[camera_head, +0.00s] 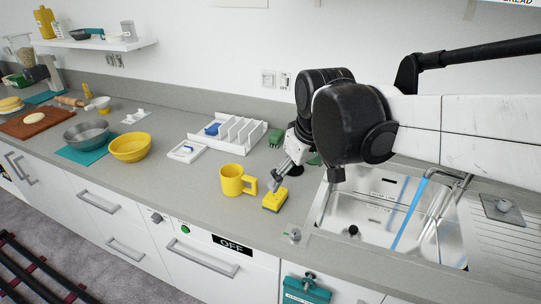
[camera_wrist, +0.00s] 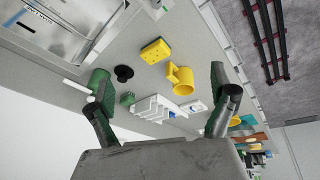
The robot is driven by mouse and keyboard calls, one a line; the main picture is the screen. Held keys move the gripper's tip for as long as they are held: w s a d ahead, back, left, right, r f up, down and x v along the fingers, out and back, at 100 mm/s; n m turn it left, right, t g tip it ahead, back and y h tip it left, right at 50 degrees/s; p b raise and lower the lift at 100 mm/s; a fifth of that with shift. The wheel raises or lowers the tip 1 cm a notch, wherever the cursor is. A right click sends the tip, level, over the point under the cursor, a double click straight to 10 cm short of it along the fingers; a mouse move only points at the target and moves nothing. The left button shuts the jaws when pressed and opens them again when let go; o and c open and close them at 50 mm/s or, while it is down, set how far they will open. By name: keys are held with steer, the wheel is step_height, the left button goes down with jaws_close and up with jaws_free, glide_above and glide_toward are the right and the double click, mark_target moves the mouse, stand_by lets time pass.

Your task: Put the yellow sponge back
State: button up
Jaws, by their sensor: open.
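The yellow sponge (camera_head: 275,201) lies on the grey counter between the yellow mug and the sink. It also shows in the wrist view (camera_wrist: 156,51), just beyond the fingertips, with a dark layer along one edge. My gripper (camera_head: 281,178) hangs above the counter just behind the sponge. In the wrist view my gripper (camera_wrist: 160,78) has its two fingers spread wide with nothing between them, and the sponge is apart from both. Part of the gripper is hidden behind my dark arm link in the head view.
The yellow mug (camera_head: 232,181) stands close left of the sponge. The sink (camera_head: 383,207) with its tap is at right. A white slotted rack (camera_head: 235,132) and a green object (camera_head: 276,138) are behind. A yellow bowl (camera_head: 130,147) stands farther left.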

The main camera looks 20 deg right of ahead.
steer(key=s+f+m+t, duration=0.1)
steer(key=s+m+t, duration=0.15)
steer(key=s, duration=0.75)
step_height(320, 180, down, 16)
steer(key=s+m+b, duration=0.1)
steer(key=b, duration=1.4)
steer(key=shift+s+f, duration=0.15)
steer(key=shift+s, duration=0.1)
steer(key=shift+d+m+t, duration=0.1)
steer(key=shift+m+t, duration=0.15)
